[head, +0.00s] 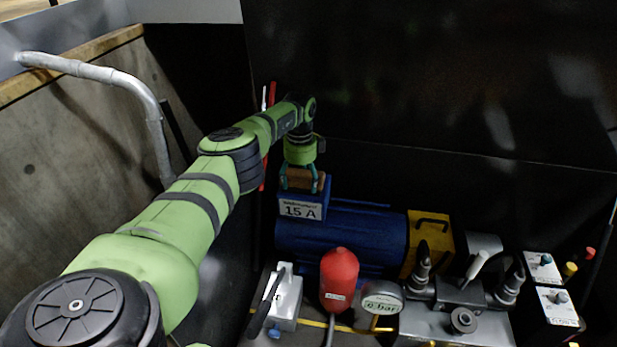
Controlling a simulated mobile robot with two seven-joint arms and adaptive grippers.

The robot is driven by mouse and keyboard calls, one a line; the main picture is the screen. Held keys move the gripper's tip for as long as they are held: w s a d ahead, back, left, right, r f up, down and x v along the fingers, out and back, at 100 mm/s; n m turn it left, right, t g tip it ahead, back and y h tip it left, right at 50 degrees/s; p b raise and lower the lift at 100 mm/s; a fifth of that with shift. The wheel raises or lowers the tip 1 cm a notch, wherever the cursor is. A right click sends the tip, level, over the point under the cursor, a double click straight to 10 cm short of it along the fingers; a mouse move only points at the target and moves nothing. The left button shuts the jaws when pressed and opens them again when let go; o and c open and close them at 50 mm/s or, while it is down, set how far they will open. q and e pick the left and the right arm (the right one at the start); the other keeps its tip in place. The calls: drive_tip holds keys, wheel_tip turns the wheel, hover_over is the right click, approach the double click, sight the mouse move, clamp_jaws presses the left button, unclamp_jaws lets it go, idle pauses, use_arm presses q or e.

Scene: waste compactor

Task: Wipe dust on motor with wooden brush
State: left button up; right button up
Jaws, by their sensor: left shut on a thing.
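The blue motor (345,238) lies in the middle of the head view, with a blue box labelled "15 A" (299,210) on its left end. My left gripper (303,182) points down just above this box. It is shut on the wooden brush (304,178), a small brown block between the fingers. The brush is at the top of the box; I cannot tell whether it touches. The bristles are hidden and no dust can be made out. My right gripper is not in view.
In front of the motor stand a red cylinder (339,280), a pressure gauge (382,303), a grey lever valve (284,300) and black fittings (462,293). A yellow box (429,243) adjoins the motor's right end. A dark wall rises behind. A grey pipe (110,76) runs at left.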

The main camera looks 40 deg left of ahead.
sight(322, 179)
use_arm(q)
drive_tip(key=shift+s+a, duration=0.5)
drive_tip(key=shift+a, duration=0.3)
drive_tip(key=shift+w+d, duration=0.3)
drive_tip(key=shift+d, duration=0.2)
drive_tip(key=shift+w+d, duration=0.25)
drive_tip(key=shift+d, duration=0.25)
drive_tip(key=shift+w+d, duration=0.55)
drive_tip(key=shift+d, duration=0.35)
drive_tip(key=shift+w+d+f+b, duration=0.1)
drive_tip(key=shift+w+d+b, duration=0.35)
drive_tip(key=shift+d, duration=0.25)
drive_tip(key=shift+w+d+b, duration=0.35)
drive_tip(key=shift+d+b, duration=0.15)
drive_tip(key=shift+d, duration=0.15)
drive_tip(key=shift+w+d, duration=0.15)
drive_tip(key=shift+d, duration=0.15)
drive_tip(key=shift+r, duration=0.2)
wheel_tip(322, 179, up, 6)
drive_tip(key=p, duration=0.6)
